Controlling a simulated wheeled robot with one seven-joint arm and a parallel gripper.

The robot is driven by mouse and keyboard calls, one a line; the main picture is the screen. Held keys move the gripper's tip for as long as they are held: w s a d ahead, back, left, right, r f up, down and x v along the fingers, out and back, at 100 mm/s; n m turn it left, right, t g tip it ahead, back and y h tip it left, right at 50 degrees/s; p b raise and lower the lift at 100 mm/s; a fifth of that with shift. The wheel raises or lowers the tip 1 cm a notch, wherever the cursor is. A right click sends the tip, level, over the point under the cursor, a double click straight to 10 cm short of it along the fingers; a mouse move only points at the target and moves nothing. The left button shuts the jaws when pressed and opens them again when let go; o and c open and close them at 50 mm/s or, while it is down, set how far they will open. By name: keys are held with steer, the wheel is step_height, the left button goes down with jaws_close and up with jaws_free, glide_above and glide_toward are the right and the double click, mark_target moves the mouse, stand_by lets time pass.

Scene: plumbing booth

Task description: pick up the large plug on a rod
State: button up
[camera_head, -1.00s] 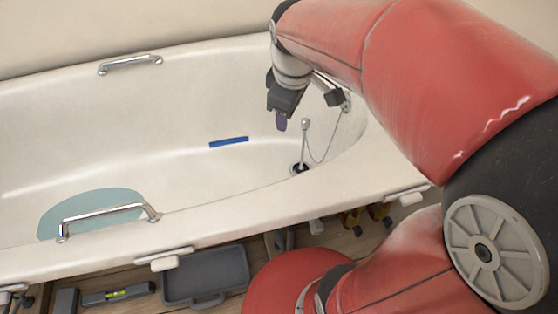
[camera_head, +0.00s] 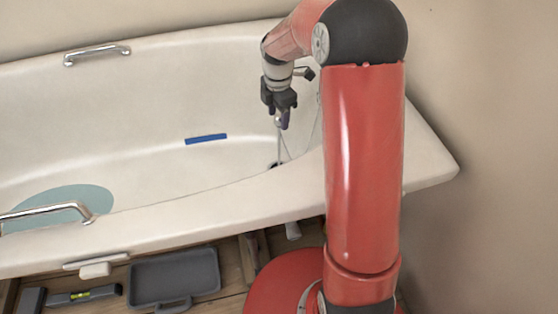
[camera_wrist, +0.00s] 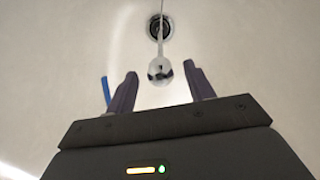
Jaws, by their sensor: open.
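The large plug on a rod stands in the tub's drain; its silvery rod (camera_head: 279,145) rises from the drain hole in the head view. In the wrist view the shiny ball knob (camera_wrist: 160,70) on top of the rod shows near the middle, with the dark plug (camera_wrist: 160,27) in the drain beyond it. My gripper (camera_head: 281,118) is open above the drain, close to the knob. In the wrist view its two dark fingers (camera_wrist: 162,86) stand on either side of the knob, which looks centred between them. I cannot tell whether they touch it.
The white bathtub (camera_head: 130,110) has grab rails (camera_head: 97,54) on its sides. A blue strip (camera_head: 206,139) and a teal mat (camera_head: 65,205) lie in it. A thin chain hangs near the plug. A grey tray (camera_head: 174,278) and a level (camera_head: 82,296) lie on the floor in front.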

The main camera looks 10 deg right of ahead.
mark_target(279, 124)
step_height(279, 124, down, 4)
steer(key=shift+d+b, duration=0.1)
steer(key=shift+b, duration=0.2)
steer(key=shift+c, duration=0.4)
jaws_close()
